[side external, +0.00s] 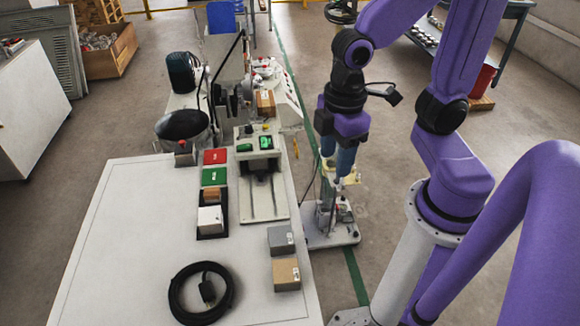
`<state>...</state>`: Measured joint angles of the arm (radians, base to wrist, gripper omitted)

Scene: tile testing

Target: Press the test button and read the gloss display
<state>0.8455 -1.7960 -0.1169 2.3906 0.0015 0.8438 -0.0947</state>
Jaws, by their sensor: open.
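A pale testing device (262,200) stands at the right edge of the white table. Its head carries a small lit green display (266,142), too small to read. A small green part (244,147) sits left of the display; I cannot tell whether it is the test button. My gripper (337,168) points down to the right of the device, apart from it and beyond the table edge in the picture. Its two bluish fingers are spread and nothing shows between them.
On the white table (125,250) are a red box (215,157), a green box (214,177), a white block (210,220) on a black tray, grey (281,240) and tan (286,274) blocks, and a coiled black cable (174,300). The table's left side is clear.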

